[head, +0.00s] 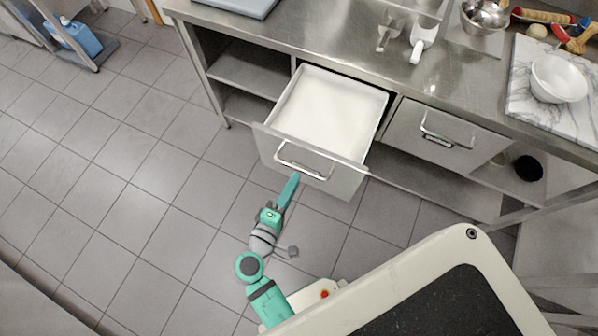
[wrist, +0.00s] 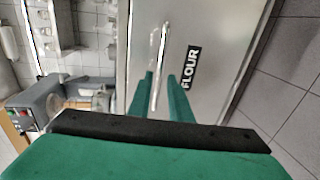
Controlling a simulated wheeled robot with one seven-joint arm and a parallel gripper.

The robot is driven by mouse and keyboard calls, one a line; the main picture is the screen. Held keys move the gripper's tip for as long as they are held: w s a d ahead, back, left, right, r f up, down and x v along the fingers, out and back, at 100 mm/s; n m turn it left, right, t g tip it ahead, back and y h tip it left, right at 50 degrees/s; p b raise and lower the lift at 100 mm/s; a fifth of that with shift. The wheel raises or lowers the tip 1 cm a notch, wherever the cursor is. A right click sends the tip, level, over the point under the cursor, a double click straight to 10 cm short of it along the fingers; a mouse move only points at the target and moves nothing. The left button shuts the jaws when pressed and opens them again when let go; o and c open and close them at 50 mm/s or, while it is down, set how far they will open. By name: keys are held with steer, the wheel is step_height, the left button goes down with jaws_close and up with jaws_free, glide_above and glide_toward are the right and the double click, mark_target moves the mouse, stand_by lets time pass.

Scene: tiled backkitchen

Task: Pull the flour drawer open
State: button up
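The flour drawer (head: 348,178) is pulled well out from under the steel counter, and its white bin shows white contents. Its bar handle (head: 290,163) is on the front panel. In the wrist view the drawer front (wrist: 212,30) carries a black FLOUR label (wrist: 190,68). My gripper (head: 295,178) is at the handle, in front of the panel. In the wrist view the green fingers of my gripper (wrist: 161,76) stand apart, with the handle (wrist: 164,40) running between them. A gap shows beside the bar; contact at the fingertips is not clear.
A second, closed drawer (head: 410,142) with a handle is to the right. The counter (head: 345,48) holds scoops, a metal bowl (head: 485,15) and a marble board (head: 530,110) with a white bowl (head: 558,80). Tiled floor (head: 130,180) is clear to the left.

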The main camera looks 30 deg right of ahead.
steer(key=shift+v, duration=2.25)
steer(key=shift+f, duration=0.1)
steer(key=s+a+f+t+y, duration=0.2)
steer(key=s+a+f+y, duration=0.45)
steer(key=a+y, duration=0.2)
steer(key=s+r+m+t+y, duration=0.2)
steer(key=s+r+m, duration=0.1)
steer(key=r, duration=0.3)
steer(key=s+r+m+t+y, duration=0.1)
steer(key=s+r+m, duration=0.3)
steer(key=r, duration=0.2)
steer(key=shift+a+r+m+t+y, duration=0.2)
steer(key=shift+a+m+t+y, duration=0.1)
steer(key=shift+a+t+y, duration=0.1)
